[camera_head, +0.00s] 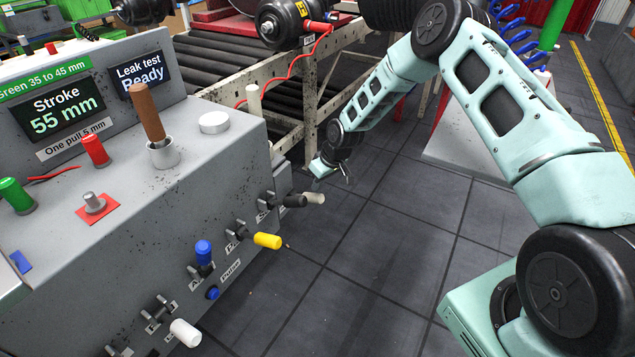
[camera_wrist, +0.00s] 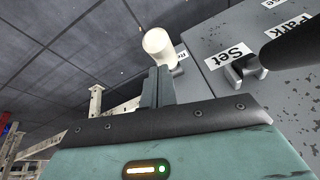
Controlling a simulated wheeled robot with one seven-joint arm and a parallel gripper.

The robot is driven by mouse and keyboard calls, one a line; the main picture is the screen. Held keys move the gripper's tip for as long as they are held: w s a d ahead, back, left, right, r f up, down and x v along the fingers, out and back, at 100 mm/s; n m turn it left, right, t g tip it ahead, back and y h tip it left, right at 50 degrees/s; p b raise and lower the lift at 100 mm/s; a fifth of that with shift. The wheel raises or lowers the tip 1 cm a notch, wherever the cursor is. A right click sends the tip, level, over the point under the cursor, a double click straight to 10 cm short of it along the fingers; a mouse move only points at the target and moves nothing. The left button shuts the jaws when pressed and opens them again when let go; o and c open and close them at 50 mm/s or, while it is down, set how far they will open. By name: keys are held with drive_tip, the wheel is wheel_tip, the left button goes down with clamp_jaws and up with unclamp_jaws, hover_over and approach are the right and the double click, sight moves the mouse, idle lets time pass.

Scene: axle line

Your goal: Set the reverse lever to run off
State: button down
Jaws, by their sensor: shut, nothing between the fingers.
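A row of levers sticks out from the front of the grey console (camera_head: 245,165). A pale-knobbed lever (camera_head: 313,197) is at the far right end, beside a black-knobbed lever (camera_head: 292,200). My gripper (camera_head: 318,182) is just above the pale knob. In the wrist view, the shut, empty fingers (camera_wrist: 158,72) point at the pale knob (camera_wrist: 158,45), very close; I cannot tell whether they touch. A label beside it is partly hidden. The black lever (camera_wrist: 290,50) has "Set" and "Park" labels. I cannot read which lever is marked reverse.
Yellow (camera_head: 267,240), blue (camera_head: 204,250) and white (camera_head: 185,332) levers stand along the same front. The console top carries a brown-handled lever (camera_head: 147,112) and several buttons. A roller conveyor (camera_head: 300,85) stands behind. The tiled floor (camera_head: 390,250) to the right is clear.

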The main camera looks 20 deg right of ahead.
drive_tip(key=s+d+r, duration=0.4)
drive_tip(key=r, duration=0.4)
drive_tip(key=shift+s+d+p, duration=0.4)
drive_tip(key=shift+p, duration=0.05)
drive_tip(key=shift+r, duration=0.1)
drive_tip(key=s+a+r+n+g, duration=0.2)
drive_tip(key=s+a+r, duration=1.1)
drive_tip(key=a+r, duration=0.15)
drive_tip(key=s+a+r+h, duration=0.1)
drive_tip(key=s+r, duration=0.2)
drive_tip(key=s, duration=0.5)
drive_tip(key=s+a+r+n+g+h, duration=0.1)
drive_tip(key=s+a+r, duration=0.15)
drive_tip(key=s, duration=0.55)
drive_tip(key=s+a+r, duration=0.1)
drive_tip(key=s+r, duration=0.2)
drive_tip(key=s, duration=0.6)
wheel_tip(320, 180, up, 12)
drive_tip(key=p, duration=1.2)
drive_tip(key=shift+w+d+r, duration=0.15)
drive_tip(key=shift+w, duration=0.3)
